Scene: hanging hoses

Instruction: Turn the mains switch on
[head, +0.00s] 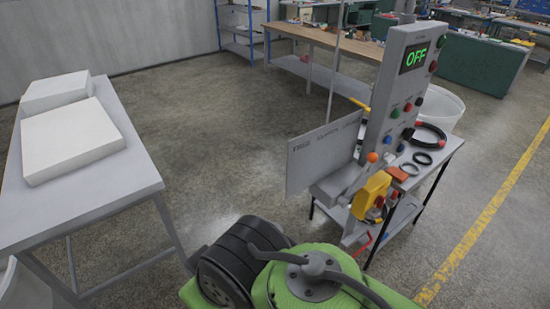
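A grey control panel (385,105) stands upright at the right of centre in the head view. Its display (415,57) reads OFF in green. Small coloured buttons (407,107) sit on its face. A yellow box (368,195) with a red part (380,202) is low on the panel's post, and it looks like the mains switch. The switch position is too small to tell. An orange knob (372,157) is just above the yellow box. My gripper is not in view.
A side table (452,141) with dark rings stands behind the panel. A pale sign board (322,155) juts out left of it. A grey table (135,181) with white boxes (72,140) is at left. A green and black body (300,280) fills the bottom centre. Floor between is clear.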

